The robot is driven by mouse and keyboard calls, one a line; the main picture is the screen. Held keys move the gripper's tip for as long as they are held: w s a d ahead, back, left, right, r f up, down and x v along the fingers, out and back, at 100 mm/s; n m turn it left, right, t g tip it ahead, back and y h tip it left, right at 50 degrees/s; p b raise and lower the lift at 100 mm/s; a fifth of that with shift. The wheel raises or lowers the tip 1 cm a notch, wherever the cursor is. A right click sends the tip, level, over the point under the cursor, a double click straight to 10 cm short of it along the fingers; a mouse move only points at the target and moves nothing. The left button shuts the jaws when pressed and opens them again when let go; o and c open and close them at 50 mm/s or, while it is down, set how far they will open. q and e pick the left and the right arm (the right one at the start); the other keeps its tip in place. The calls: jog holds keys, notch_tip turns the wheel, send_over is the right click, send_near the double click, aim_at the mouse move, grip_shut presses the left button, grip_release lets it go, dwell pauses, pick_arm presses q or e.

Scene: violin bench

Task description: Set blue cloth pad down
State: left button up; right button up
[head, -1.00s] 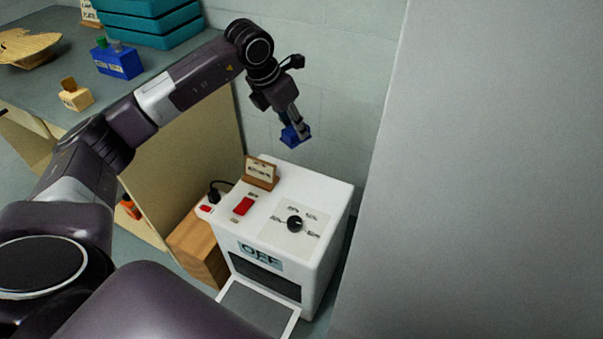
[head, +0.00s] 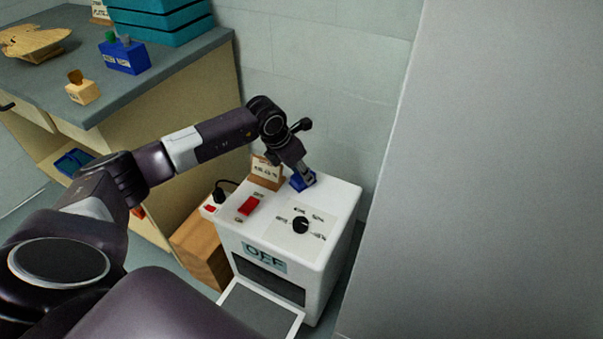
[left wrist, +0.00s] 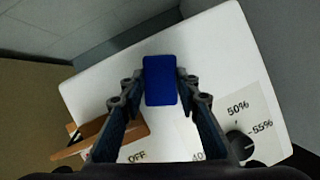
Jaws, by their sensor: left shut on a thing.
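The blue cloth pad (head: 302,180) is at the back of the white machine's top, beside the small wooden sign. My left gripper (head: 301,174) is shut on it from above. In the left wrist view the pad (left wrist: 160,80) sits between the two fingers of my left gripper (left wrist: 158,88), over the white top (left wrist: 215,50). I cannot tell whether the pad touches the top or hangs just above it. My right gripper is not in view.
The white machine (head: 318,255) has a red switch (head: 249,205), a black dial (head: 301,225) and an "OFF" display. A wooden sign (head: 267,170) stands close to the pad. A grey panel (head: 480,180) rises at the right. A workbench (head: 190,60) is at the left.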

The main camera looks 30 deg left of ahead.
pick_arm(q)
jog(key=shift+f, duration=0.2)
jog(key=o, duration=1)
jog(key=shift+r, duration=0.1)
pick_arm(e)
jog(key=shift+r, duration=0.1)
pick_arm(q)
jog(key=shift+r, duration=0.5)
jog(key=p+v, duration=0.2)
jog(key=v, duration=0.9)
jog(key=shift+s+a+r, duration=0.1)
jog(key=shift+s+r, duration=0.05)
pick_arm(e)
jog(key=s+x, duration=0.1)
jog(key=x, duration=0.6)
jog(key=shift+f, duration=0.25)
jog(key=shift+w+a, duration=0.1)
